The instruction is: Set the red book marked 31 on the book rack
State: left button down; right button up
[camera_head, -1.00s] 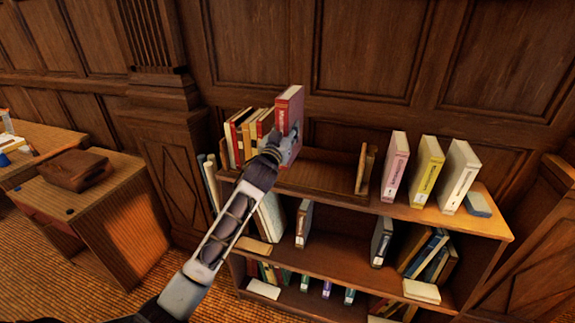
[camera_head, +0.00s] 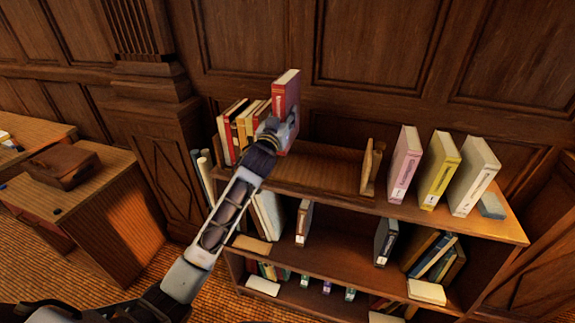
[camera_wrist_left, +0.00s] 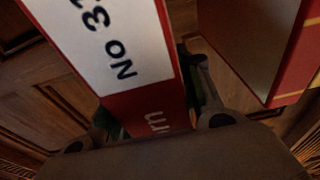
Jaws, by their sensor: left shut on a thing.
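The red book marked 31 (camera_head: 286,92) is upright in my left gripper (camera_head: 283,128), above the left part of the bookcase top. In the left wrist view its spine (camera_wrist_left: 118,45) shows a white label reading "NO 3" with a cut-off digit. My left gripper is shut on the book; its fingers (camera_wrist_left: 165,112) show on both sides of the spine. The book rack (camera_head: 325,168) is a wooden rack on the bookcase top, with an end piece (camera_head: 371,168) at its right. Whether the book's bottom touches the rack is hidden by my gripper. My right gripper is not in view.
A row of red, yellow and pale books (camera_head: 240,124) stands just left of the held book. Pink (camera_head: 404,165), yellow (camera_head: 439,172) and white (camera_head: 473,178) books stand right of the rack. The rack's middle is empty. A panelled wall (camera_head: 370,60) rises behind.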

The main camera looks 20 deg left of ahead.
pick_arm(q)
jog(key=shift+r, duration=0.15)
jog(key=shift+f, duration=3.05)
notch_tip(320, 180, down, 2)
jog(key=shift+f, duration=0.85)
jog(key=shift+f+b, duration=0.2)
jog(key=shift+b, duration=0.1)
jog(key=c, duration=1)
grip_release()
jog(key=shift+f, duration=0.15)
jog(key=shift+o, duration=0.2)
